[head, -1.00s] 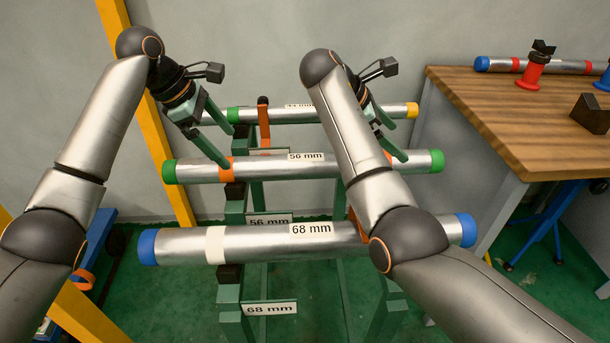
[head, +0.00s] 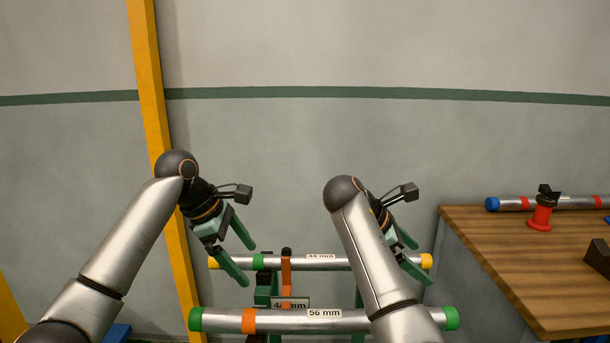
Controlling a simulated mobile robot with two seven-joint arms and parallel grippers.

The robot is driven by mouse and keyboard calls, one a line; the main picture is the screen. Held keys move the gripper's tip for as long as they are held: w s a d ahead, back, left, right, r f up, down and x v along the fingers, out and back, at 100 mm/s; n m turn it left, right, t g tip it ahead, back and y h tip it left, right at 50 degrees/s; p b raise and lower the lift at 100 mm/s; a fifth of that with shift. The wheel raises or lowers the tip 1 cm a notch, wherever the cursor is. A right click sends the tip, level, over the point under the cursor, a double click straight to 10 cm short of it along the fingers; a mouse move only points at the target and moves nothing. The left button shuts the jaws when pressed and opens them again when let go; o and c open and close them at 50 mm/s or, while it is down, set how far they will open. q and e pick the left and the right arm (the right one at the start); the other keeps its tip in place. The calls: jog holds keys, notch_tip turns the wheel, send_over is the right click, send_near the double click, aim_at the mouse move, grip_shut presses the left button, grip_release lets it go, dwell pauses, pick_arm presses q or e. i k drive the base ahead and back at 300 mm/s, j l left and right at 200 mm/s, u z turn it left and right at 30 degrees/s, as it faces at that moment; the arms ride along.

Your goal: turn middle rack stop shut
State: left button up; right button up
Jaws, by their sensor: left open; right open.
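The middle rack's 56 mm pipe (head: 285,321), silver with green end caps and an orange band, lies across the bottom of the head view. I cannot make out its stop; my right arm covers part of this pipe. Behind it, the 44 mm pipe (head: 335,263) with yellow caps lies on the back rack, with an upright orange stop (head: 286,272) in front of it. My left gripper (head: 250,266) is open and empty, its fingers near the left end of the 44 mm pipe in the picture. My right gripper (head: 423,265) is open near that pipe's right end.
A wooden bench (head: 510,255) stands at the right with a red stand (head: 541,213), another silver pipe (head: 512,204) and a dark block (head: 599,257). A yellow post (head: 155,100) rises at the left before the grey wall. The front 68 mm pipe is out of view.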

aim_at(286, 253)
jog(key=k, duration=1)
